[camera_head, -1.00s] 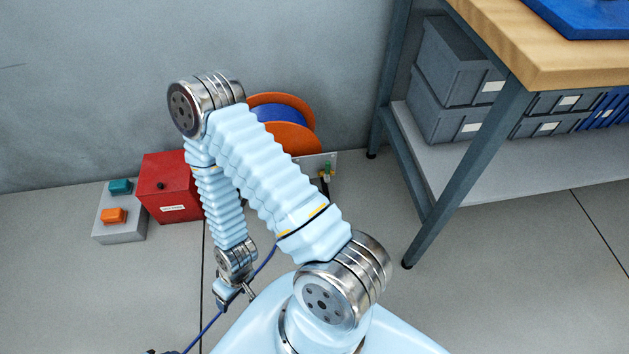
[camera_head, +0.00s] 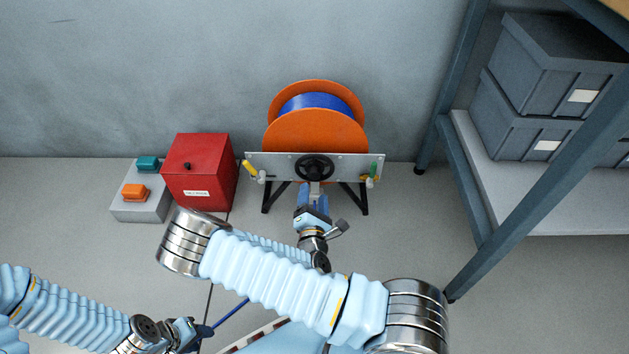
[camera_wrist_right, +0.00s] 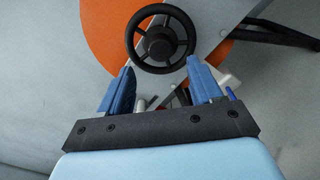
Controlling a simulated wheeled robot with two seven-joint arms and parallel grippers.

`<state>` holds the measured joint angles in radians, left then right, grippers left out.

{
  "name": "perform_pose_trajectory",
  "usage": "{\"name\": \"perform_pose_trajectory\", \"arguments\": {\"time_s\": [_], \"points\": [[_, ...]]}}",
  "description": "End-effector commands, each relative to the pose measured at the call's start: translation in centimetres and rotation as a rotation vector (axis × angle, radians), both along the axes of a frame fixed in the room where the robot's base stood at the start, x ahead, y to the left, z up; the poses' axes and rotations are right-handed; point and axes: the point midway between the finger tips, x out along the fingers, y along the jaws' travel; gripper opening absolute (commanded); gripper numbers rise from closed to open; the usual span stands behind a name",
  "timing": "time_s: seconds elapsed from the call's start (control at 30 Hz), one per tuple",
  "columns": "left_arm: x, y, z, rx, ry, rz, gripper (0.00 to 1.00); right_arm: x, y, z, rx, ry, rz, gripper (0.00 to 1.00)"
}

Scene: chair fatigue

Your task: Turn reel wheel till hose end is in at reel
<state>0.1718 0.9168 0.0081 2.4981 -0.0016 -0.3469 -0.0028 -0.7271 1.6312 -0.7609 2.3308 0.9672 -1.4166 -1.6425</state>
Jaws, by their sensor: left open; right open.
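The hose reel (camera_head: 315,130) has orange flanges with blue hose wound between them. It stands on a frame with a grey front panel (camera_head: 275,166). The black reel wheel (camera_head: 314,168) is on that panel and also shows in the right wrist view (camera_wrist_right: 160,38). My right gripper (camera_head: 313,190) is open just in front of the wheel. In the wrist view its blue fingers (camera_wrist_right: 161,64) point at the wheel's lower rim, with nothing clearly between them. My left gripper (camera_head: 200,335) is open at the lower left, near a blue hose length (camera_head: 230,312). The hose end is not clearly visible.
A red box (camera_head: 202,175) and a grey box with teal and orange buttons (camera_head: 143,200) stand left of the reel. A yellow handle (camera_head: 249,168) and a green one (camera_head: 373,170) flank the panel.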

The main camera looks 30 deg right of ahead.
Motion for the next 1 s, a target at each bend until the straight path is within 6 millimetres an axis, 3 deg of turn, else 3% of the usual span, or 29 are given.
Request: {"name": "perform_pose_trajectory", "arguments": {"time_s": [0.1, 0.3, 0.7, 1.0], "points": [[0.0, 0.0, -0.1, 0.000, 0.000, 0.000, 0.43, 2.2, -1.5, 0.0, 0.003, -0.003, -0.004, 0.64], [0.0, 0.0, -0.2, -0.001, 0.001, 0.000, 0.43, 4.8, -3.0, -0.1, 0.005, 0.000, -0.002, 0.64], [0.0, -0.1, -0.2, -0.001, 0.001, 0.000, 0.43, 5.6, -3.5, -0.1, 0.004, 0.002, -0.001, 0.64], [0.0, 0.0, -0.3, -0.001, 0.001, 0.000, 0.43, 5.6, -3.4, -0.1, 0.004, 0.002, -0.001, 0.20]]}}
